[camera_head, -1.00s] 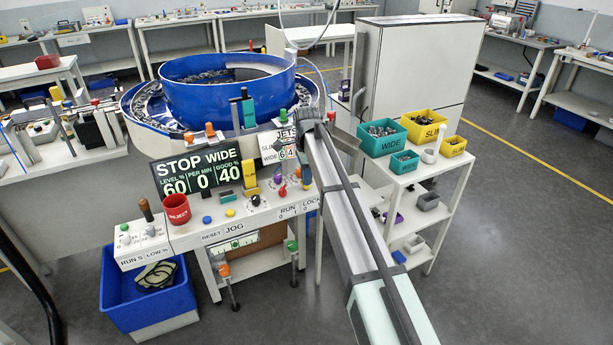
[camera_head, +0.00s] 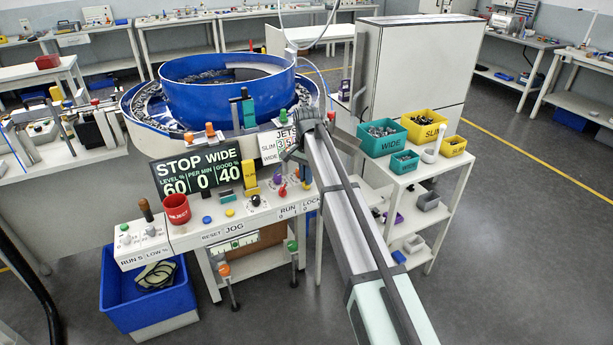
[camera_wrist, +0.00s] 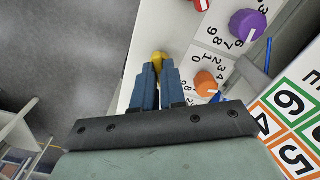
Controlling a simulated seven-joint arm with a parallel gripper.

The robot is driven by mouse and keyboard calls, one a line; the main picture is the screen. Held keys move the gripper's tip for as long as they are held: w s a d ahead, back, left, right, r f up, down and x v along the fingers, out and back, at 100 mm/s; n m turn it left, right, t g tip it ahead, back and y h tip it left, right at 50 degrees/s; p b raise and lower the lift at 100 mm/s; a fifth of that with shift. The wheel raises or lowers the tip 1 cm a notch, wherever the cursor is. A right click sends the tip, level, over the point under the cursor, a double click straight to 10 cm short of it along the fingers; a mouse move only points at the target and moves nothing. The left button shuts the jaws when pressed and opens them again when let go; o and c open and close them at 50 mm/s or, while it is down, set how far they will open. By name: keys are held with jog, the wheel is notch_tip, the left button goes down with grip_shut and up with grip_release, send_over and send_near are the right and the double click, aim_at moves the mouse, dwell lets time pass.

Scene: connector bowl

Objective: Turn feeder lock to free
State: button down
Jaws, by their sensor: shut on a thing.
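My gripper (camera_wrist: 159,82) has its two blue fingers close together on a small yellow knob (camera_wrist: 158,57) at the edge of the white control panel in the wrist view. Only the knob's top shows beyond the fingertips, so how it is turned cannot be told. In the head view my arm reaches over the right end of the panel (camera_head: 180,236), near the RUN and LOCK labels (camera_head: 298,208).
An orange knob (camera_wrist: 205,82) and a purple knob (camera_wrist: 248,25) stand close by. The number sign (camera_wrist: 290,118) is right of the fingers. The display (camera_head: 202,172) reads STOP WIDE. A blue bowl (camera_head: 225,95) stands behind, and a cart with part bins (camera_head: 383,143) on the right.

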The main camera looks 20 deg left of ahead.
jog(key=shift+n, duration=1.6)
jog(key=c, duration=1.2)
grip_release()
notch_tip(320, 180, up, 14)
jog(key=shift+f, duration=0.1)
